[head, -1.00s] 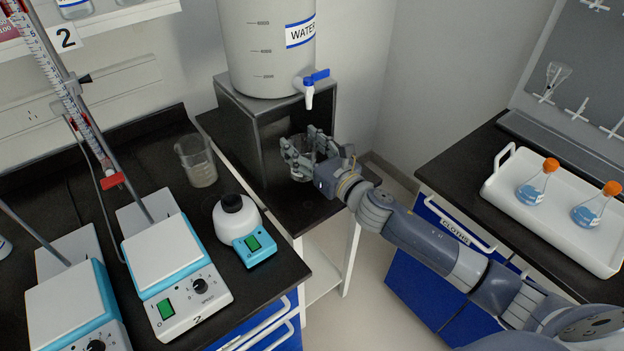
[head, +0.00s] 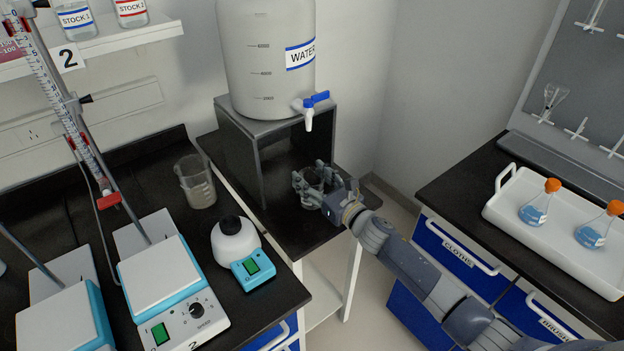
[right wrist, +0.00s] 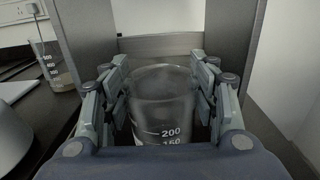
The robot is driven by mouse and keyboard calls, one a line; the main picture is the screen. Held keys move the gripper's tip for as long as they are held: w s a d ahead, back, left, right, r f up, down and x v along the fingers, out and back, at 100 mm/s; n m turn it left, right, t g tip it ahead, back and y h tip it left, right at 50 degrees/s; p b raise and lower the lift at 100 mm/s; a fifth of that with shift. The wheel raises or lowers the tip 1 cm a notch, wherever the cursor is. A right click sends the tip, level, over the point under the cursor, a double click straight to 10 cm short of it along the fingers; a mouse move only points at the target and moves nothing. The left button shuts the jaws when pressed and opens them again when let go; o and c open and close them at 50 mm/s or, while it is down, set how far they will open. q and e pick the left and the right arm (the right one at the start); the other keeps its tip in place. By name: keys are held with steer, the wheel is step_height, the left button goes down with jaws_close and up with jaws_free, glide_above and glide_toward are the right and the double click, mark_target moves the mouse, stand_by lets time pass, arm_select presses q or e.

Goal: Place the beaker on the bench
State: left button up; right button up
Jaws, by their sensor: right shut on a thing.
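A clear glass beaker (right wrist: 162,105) with white markings stands between the fingers of my right gripper (head: 314,184). In the right wrist view both fingers press on its sides, so the gripper is shut on it. In the head view the beaker (head: 313,193) is largely hidden by the fingers. It is upright, low over the small black bench top (head: 300,236) below the water tap; I cannot tell whether it touches the surface. A second beaker (head: 197,184) stands on the left black bench (head: 160,168). My left gripper is out of view.
A water tank (head: 262,85) with a blue-handled tap (head: 312,104) rests on a dark metal stand (head: 228,122). A white bottle on a teal device (head: 250,266) and a hotplate stirrer (head: 160,280) stand on the left bench. A white tray (head: 500,216) with two flasks is at right.

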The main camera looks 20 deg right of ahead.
steer(key=shift+f, duration=0.2)
steer(key=o, duration=1.4)
steer(key=shift+r, duration=0.2)
steer(key=b+v, duration=0.2)
steer(key=v, duration=0.9)
steer(key=shift+f, duration=0.15)
steer(key=shift+s+d, duration=0.15)
steer(key=shift+s, duration=0.35)
